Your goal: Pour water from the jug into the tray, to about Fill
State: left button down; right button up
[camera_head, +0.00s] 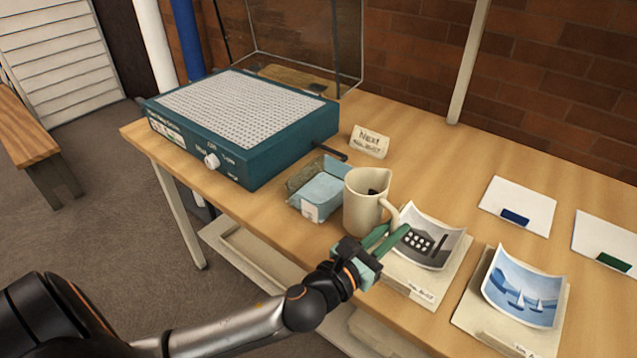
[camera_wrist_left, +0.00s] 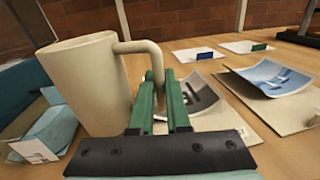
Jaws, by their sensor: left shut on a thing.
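The cream jug (camera_head: 362,205) is upright near the table's front edge, just right of the small tray. The jug also fills the left of the left wrist view (camera_wrist_left: 88,85). My left gripper (camera_head: 388,240) has its green fingers (camera_wrist_left: 168,102) shut on the jug's handle (camera_wrist_left: 157,68), on the jug's right side. I cannot tell whether the jug touches the table. The small tray (camera_head: 311,209) has a light blue interior and a white label on its front; its fill mark is unreadable.
A teal box with a white grid top (camera_head: 185,140) stands behind left of the tray. A small sign (camera_head: 370,141) stands behind the jug. Curled photographs (camera_head: 430,240) (camera_head: 523,290) lie on boards at the right, with white cards (camera_head: 518,200) behind.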

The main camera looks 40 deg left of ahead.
aim_at(381, 203)
pick_arm(q)
jog(key=shift+w+a, duration=0.1)
pick_arm(e)
jog(key=shift+w+f, duration=0.1)
jog(key=shift+w, duration=0.05)
pick_arm(q)
jog(key=shift+a+n, duration=0.1)
jog(key=shift+n, duration=0.2)
pick_arm(e)
jog(key=shift+s, duration=0.25)
